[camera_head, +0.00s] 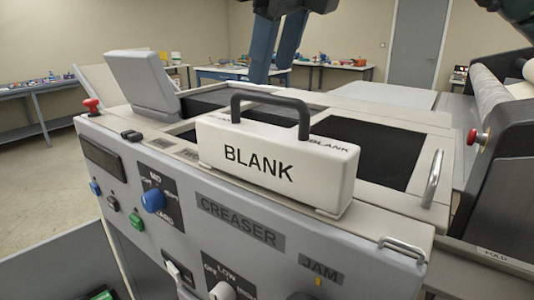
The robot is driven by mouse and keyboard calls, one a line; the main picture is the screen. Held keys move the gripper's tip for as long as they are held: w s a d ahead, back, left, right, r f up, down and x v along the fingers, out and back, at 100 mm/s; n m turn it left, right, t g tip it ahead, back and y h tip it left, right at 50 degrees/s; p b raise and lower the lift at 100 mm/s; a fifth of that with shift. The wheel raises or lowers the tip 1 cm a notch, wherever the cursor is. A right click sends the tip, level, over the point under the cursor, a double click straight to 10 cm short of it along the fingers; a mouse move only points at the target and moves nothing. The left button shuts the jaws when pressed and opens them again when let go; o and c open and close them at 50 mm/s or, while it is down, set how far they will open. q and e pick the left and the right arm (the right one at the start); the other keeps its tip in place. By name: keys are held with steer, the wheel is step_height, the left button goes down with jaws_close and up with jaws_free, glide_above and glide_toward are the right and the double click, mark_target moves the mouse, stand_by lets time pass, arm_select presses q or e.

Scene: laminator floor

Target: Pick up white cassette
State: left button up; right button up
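The white cassette (285,172) is a white box lettered BLANK on its front and top, with a dark grey arched handle (270,99). It sits upright on the top of the creaser machine (240,222), near the front edge. Nothing grips the handle. Dark and bluish parts hang in at the top of the view, apart from the cassette; I take them for my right gripper (280,40), and I cannot tell how far its fingers are spread. I do not see my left gripper.
A dark recess (385,155) lies behind and right of the cassette, with a metal handle (433,180) at its right. A grey tilted panel (142,80) stands at the back left. A dark roller machine (505,150) is at the right. Tables with small items stand behind.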

mark_target(266, 99)
steer(key=shift+x, duration=3.45)
steer(key=shift+w+d+r, duration=0.1)
steer(key=shift+d, duration=0.05)
jaws_close()
